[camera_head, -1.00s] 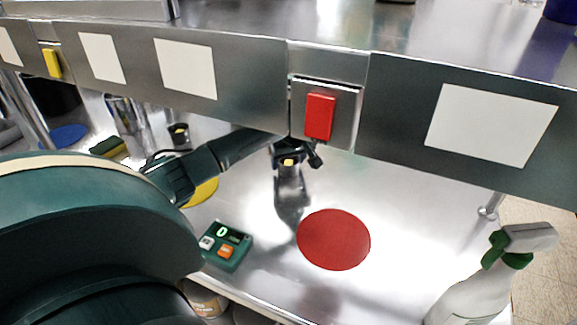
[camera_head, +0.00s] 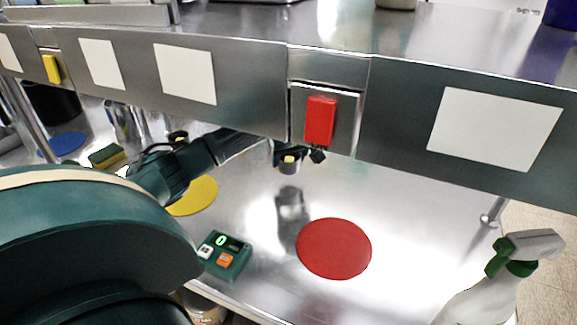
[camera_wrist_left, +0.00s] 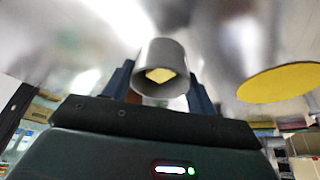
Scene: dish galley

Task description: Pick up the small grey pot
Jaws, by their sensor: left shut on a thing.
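The small grey pot (camera_head: 289,167), with something yellow in its mouth, is held above the steel counter, under the shelf edge. Its dark reflection shows on the steel below it. My left gripper (camera_head: 298,153) is shut on it, partly hidden behind the shelf front. In the left wrist view the grey pot (camera_wrist_left: 160,55) sits between the two dark blue fingers (camera_wrist_left: 162,82), its open end with the yellow patch facing the camera. My right gripper is not in view.
A red disc (camera_head: 334,248) lies in front on the counter, with a green timer (camera_head: 224,257) to its left. A yellow disc (camera_head: 196,196) and a sponge (camera_head: 107,156) lie further left. A spray bottle (camera_head: 490,290) stands at the right. The shelf front (camera_head: 250,95) hangs close overhead.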

